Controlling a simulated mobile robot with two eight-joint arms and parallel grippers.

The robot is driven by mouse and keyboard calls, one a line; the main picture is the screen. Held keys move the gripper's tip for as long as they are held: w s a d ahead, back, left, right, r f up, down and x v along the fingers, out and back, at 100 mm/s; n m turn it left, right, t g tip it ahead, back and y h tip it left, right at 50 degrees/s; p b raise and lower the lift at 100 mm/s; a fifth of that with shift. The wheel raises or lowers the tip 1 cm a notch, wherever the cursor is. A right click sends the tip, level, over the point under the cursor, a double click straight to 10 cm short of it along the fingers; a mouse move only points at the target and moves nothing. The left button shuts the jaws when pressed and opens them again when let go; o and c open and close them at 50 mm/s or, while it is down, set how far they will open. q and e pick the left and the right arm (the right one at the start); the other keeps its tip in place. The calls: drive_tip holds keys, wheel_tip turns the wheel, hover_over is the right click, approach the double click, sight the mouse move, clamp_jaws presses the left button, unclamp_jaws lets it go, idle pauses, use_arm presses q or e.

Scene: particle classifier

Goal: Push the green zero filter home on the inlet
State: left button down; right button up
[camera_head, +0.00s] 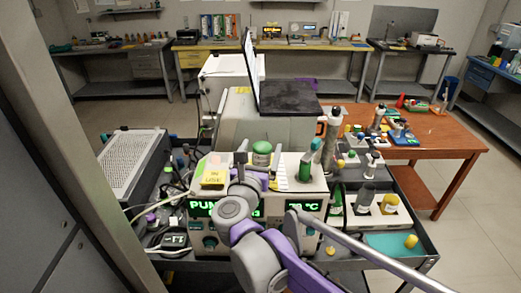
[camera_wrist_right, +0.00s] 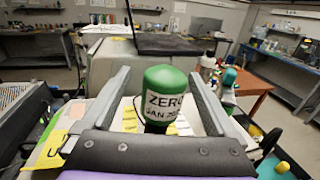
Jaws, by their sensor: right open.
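The green zero filter (camera_head: 262,153) has a rounded cap and a white label band, and stands roughly upright over the top of the white instrument (camera_head: 312,181) with green displays. In the right wrist view the filter (camera_wrist_right: 165,85) reads "ZERO", with a dark part below it. My right gripper (camera_head: 262,163) is open, its fingers on either side of the filter. In the wrist view the gripper (camera_wrist_right: 158,76) shows gaps between both fingers and the filter. The inlet is hidden under the filter, so I cannot tell how far down it sits. My left gripper is not in view.
A yellow "IN USE" tag (camera_head: 213,178) lies on the instrument's left top. A black laptop (camera_head: 288,97) sits on the grey unit behind. A perforated metal box (camera_head: 133,162) is at left. Bottles and a teal mat (camera_head: 385,244) are at right on the cart.

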drive_tip(key=b+v, duration=0.1)
drive_tip(key=v, duration=0.9)
drive_tip(key=shift+s, duration=0.4)
drive_tip(key=s+d+f+m+g+y, duration=0.1)
drive_tip(key=s+d+f+m+g, duration=0.3)
drive_tip(key=f+m, duration=0.5)
drive_tip(key=s+d+f+m+g+y, duration=0.1)
drive_tip(key=s+d+f+m+g, duration=0.3)
drive_tip(key=s+d+f+m, duration=0.4)
drive_tip(key=s+d+f+m+g+y, duration=0.2)
drive_tip(key=s+d+f+m+g, duration=0.2)
drive_tip(key=m, duration=1.2)
drive_tip(key=s+d+f, duration=0.2)
drive_tip(key=d+f, duration=0.2)
drive_tip(key=f, duration=0.2)
drive_tip(key=shift+s+f, duration=0.25)
drive_tip(key=shift+f, duration=0.05)
